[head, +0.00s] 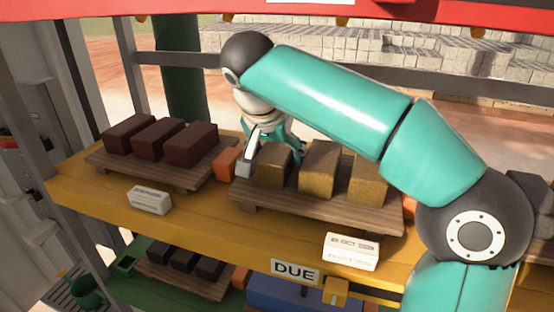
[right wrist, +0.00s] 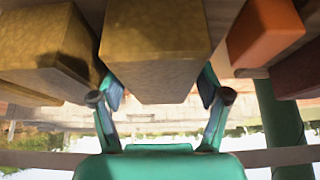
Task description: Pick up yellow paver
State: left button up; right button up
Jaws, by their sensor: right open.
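Three yellow pavers stand in a row on a wooden pallet (head: 330,207) on the yellow shelf. The leftmost yellow paver (head: 273,167) also shows in the middle of the right wrist view (right wrist: 155,45). My right gripper (head: 275,152) is open over the leftmost paver. In the right wrist view its fingertips (right wrist: 160,95) lie on either side of that paver's end, with no clear contact. My left gripper is out of view.
A pallet of dark red pavers (head: 157,138) stands to the left. An orange block (head: 228,160) sits close beside the leftmost yellow paver. White labels (head: 350,251) stand along the shelf front. Darker pavers (head: 184,260) lie on a green lower shelf.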

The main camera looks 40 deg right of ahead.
jog(key=shift+f, duration=0.2)
dwell(0.3)
jog(key=shift+r, duration=0.1)
grip_shut()
